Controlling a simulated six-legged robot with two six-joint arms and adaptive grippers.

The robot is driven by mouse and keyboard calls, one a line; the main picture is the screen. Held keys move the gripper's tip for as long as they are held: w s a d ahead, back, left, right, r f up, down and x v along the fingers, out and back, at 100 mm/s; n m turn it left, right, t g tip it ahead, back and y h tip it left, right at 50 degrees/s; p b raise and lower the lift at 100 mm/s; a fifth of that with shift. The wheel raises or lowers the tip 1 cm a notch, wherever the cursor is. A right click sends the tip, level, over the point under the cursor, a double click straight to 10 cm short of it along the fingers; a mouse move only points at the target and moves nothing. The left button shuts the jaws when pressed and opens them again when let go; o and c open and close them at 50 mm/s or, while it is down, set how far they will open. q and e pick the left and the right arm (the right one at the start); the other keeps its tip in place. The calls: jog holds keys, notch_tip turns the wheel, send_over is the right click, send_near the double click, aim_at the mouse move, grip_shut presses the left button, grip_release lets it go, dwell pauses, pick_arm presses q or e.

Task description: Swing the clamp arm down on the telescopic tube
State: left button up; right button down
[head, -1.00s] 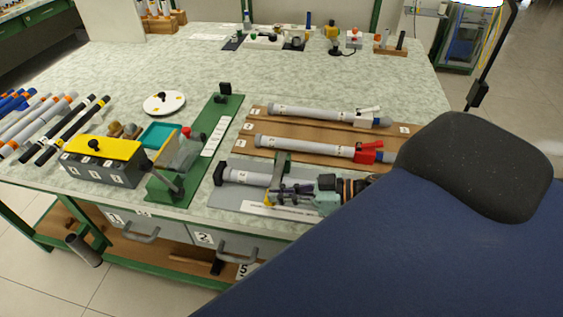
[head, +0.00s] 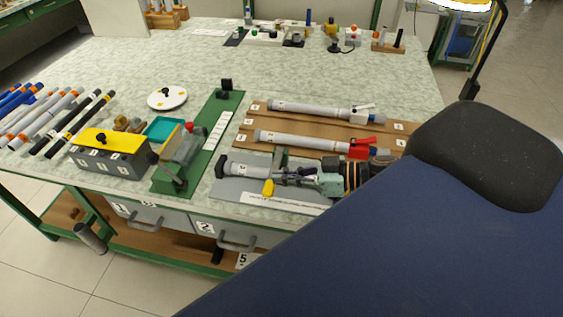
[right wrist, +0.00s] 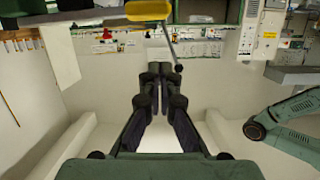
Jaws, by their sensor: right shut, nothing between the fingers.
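A grey telescopic tube (head: 248,171) with a black end lies on a grey plate (head: 228,191) near the table's front edge. A green bracket (head: 281,158) stands at the tube. A yellow handle (head: 268,188), apparently the clamp arm's, shows at the tube's front side. The right wrist view shows a yellow grip (right wrist: 148,10) and a thin rod with a dark ball end beyond my fingers. My right gripper (head: 289,175) is shut and empty, beside the bracket and over the tube's right part, which it hides. It also shows in the right wrist view (right wrist: 160,75). My left gripper is out of view.
Two more tubes lie behind on a brown board (head: 240,142), one with a red lever (head: 362,149), one with a white lever. A green fixture (head: 215,125) and a grey box with a yellow lid (head: 108,138) stand to the left. Drawers are below the front edge.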

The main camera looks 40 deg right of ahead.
jog(key=p+v, duration=0.7)
jog(key=v, duration=0.1)
jog(key=shift+s, duration=0.2)
jog(key=shift+w+d, duration=0.1)
jog(key=shift+w, duration=0.05)
jog(key=shift+d, duration=0.1)
dwell(0.3)
